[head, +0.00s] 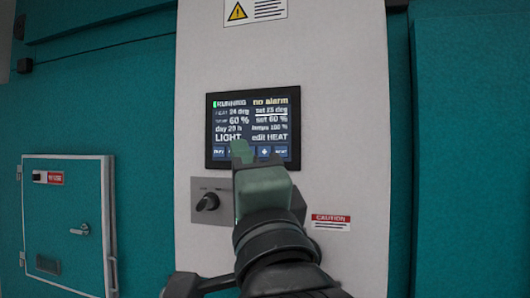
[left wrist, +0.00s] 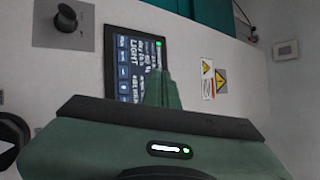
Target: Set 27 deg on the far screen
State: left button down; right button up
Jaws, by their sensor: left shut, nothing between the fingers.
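The dark screen (head: 253,127) is on the white panel in the head view. It reads RUNNING, no alarm, a HEAT value that looks like 24 deg, a set value that looks like 25 deg, and edit HEAT. A row of blue buttons (head: 264,152) runs along its bottom, one with a plus sign. My left gripper (head: 240,150) is shut and empty, its tip in front of the lower part of the screen, hiding part of the button row. The screen also shows in the left wrist view (left wrist: 133,62), behind the fingers (left wrist: 162,88). Contact cannot be told. My right gripper is out of view.
A black knob (head: 207,202) on a grey plate sits below the screen. A caution label (head: 331,222) is at its lower right and a yellow warning label (head: 255,10) above. A teal door with a handle (head: 80,229) is at the left.

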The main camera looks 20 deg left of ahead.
pick_arm(q)
jog(key=w, duration=0.8)
jog(key=shift+w+d+p, duration=0.15)
jog(key=shift+w+p, duration=0.2)
jog(key=shift+p, duration=0.1)
dwell(1.1)
jog(key=shift+w, duration=0.1)
dwell(0.5)
jog(key=shift+w, duration=0.3)
jog(key=shift+w, duration=0.3)
dwell(0.5)
jog(key=shift+s, duration=0.1)
jog(key=shift+s+b, duration=0.35)
jog(key=shift+s, duration=0.3)
